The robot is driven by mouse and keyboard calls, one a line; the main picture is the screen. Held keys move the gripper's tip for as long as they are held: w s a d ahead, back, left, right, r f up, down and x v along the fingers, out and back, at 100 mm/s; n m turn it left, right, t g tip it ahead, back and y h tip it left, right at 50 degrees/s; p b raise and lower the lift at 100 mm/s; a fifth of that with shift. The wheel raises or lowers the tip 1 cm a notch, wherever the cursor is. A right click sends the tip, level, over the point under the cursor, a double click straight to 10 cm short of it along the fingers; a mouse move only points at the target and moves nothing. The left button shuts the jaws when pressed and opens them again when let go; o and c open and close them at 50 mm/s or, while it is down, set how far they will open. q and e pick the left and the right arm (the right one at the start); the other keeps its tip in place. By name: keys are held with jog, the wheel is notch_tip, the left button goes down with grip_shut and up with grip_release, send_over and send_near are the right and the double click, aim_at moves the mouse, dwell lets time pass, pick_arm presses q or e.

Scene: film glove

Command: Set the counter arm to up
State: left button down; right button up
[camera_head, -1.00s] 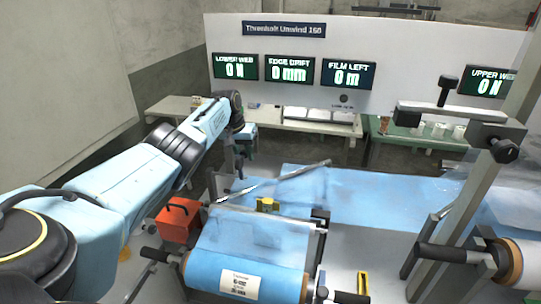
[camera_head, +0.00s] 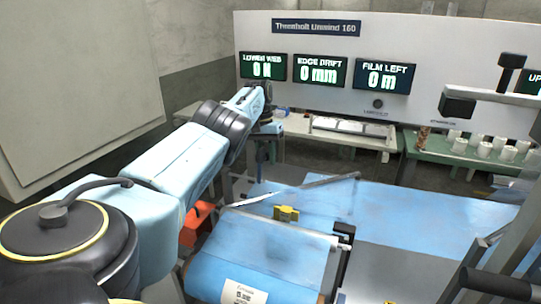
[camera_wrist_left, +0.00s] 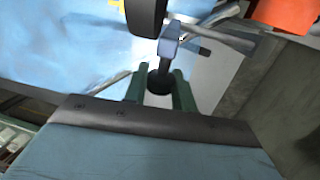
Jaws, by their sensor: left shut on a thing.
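My left gripper (camera_head: 264,150) is at the far left end of the blue film table in the head view, small and partly hidden by its own wrist. In the left wrist view its green fingers (camera_wrist_left: 159,92) are closed around a dark round knob (camera_wrist_left: 158,85). A blue-grey upright piece (camera_wrist_left: 170,45) stands just beyond the knob; this looks like part of the counter arm, but I cannot tell its position for certain. My right gripper is not in view.
A film roll (camera_head: 243,270) lies in front, with a slanted bar (camera_head: 300,190) and a yellow block (camera_head: 286,213) behind it. An orange box (camera_head: 196,222) stands left of the roll. A display panel (camera_head: 440,60) and a green bench (camera_head: 470,152) are behind.

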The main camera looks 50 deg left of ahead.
pick_arm(q)
jog(key=shift+f, duration=0.15)
jog(key=c, duration=1.2)
grip_release()
jog(key=shift+o, duration=0.2)
jog(key=shift+r, duration=0.2)
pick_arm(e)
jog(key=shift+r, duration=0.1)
